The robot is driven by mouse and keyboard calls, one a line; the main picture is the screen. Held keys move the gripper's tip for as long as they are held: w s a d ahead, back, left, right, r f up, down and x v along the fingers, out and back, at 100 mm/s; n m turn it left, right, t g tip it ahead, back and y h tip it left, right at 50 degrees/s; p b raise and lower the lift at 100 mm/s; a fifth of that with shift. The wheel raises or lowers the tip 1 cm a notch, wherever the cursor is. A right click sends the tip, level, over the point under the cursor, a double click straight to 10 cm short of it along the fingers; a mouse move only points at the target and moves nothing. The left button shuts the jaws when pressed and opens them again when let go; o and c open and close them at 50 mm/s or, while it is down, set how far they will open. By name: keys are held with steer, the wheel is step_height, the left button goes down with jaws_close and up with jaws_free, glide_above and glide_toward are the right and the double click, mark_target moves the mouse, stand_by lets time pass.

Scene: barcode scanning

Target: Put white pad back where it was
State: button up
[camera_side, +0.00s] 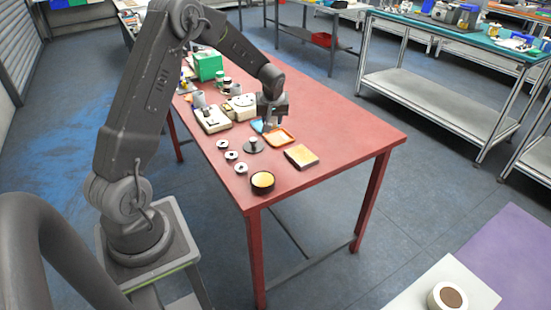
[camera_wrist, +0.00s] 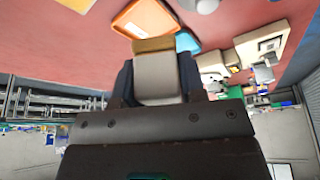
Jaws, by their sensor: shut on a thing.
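My gripper (camera_side: 270,124) is over the red table, just above and behind an orange tray (camera_side: 287,143). In the wrist view my gripper (camera_wrist: 156,84) is shut on a white pad (camera_wrist: 156,76) with a tan edge at its far end. The pad sits between the two dark fingers. The pad cannot be made out in the side view. The orange tray also shows beyond the pad in the wrist view (camera_wrist: 132,30), with a blue piece (camera_wrist: 187,42) beside it. Whether the pad touches anything below cannot be told.
A yellow-topped block (camera_side: 301,156) and a round black dish (camera_side: 262,183) lie toward the front. A metal stand (camera_side: 253,147) and small discs (camera_side: 232,155) are left of the tray. Beige devices (camera_side: 212,119) and a green box (camera_side: 208,66) stand farther back. The table's right end is clear.

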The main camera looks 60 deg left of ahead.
steer(key=s+a+n+g, duration=0.25)
steer(key=s+n, duration=0.25)
steer(key=s, duration=0.8)
glide_above(266, 159)
steer(key=d, duration=0.1)
steer(key=shift+n+t+y, duration=0.25)
steer(key=shift+n+y, duration=0.05)
steer(key=shift+y, duration=0.1)
step_height(266, 159, down, 6)
steer(key=shift+f, duration=2.15)
steer(key=shift+f, duration=0.1)
steer(key=shift+f, duration=0.1)
steer(key=o, duration=0.8)
steer(key=shift+o, duration=0.2)
